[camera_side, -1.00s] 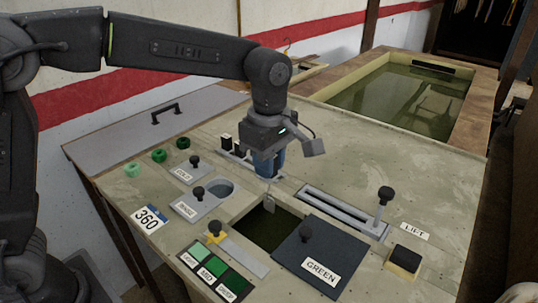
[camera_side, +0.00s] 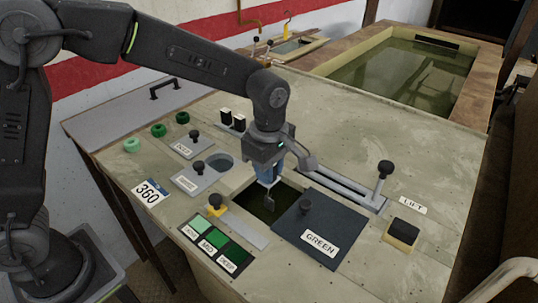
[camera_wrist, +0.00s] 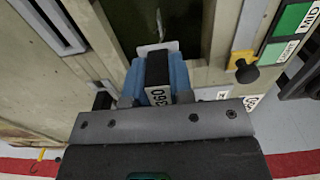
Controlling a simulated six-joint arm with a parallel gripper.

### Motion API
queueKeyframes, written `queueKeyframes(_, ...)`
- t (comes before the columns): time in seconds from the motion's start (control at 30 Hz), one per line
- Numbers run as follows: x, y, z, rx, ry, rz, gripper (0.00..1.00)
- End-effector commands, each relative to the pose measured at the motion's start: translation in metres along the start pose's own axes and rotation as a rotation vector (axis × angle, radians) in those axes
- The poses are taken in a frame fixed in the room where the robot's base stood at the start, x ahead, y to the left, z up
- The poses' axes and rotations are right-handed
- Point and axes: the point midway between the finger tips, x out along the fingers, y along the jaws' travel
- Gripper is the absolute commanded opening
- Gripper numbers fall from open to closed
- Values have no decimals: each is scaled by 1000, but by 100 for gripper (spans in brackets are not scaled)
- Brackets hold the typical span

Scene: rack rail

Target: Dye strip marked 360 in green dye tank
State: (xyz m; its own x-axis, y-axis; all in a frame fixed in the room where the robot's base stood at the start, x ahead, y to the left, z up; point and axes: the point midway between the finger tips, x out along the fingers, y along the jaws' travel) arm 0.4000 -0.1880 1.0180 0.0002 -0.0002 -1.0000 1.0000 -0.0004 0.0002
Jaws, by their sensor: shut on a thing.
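My gripper (camera_side: 268,176) has blue fingers and is shut on a dark holder marked 360 (camera_wrist: 158,97). It stands over the open green dye tank (camera_side: 256,200), whose dark opening also shows in the wrist view (camera_wrist: 185,22). A small strip (camera_side: 268,203) hangs below the fingers, at the opening; its pale end shows in the wrist view (camera_wrist: 157,48). I cannot tell whether it touches the dye. The dark lid marked GREEN (camera_side: 320,235) lies to the right of the opening. The plate marked 360 (camera_side: 151,191) is at the bench's left edge.
Knobbed plates (camera_side: 200,177) and a round rinse opening lie left of the tank. A green swatch card (camera_side: 215,245) and yellow-based knob (camera_side: 215,203) are in front. Two black holders (camera_side: 232,120) stand behind. The LIFT lever (camera_side: 383,180) rises at right, beside a long slot.

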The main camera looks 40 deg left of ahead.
Motion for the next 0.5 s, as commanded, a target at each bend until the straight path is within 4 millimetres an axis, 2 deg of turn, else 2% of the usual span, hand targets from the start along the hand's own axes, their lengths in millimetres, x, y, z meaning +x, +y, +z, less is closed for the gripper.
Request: queueKeyframes(0.5,60,-1,0,0,1,-3,4)
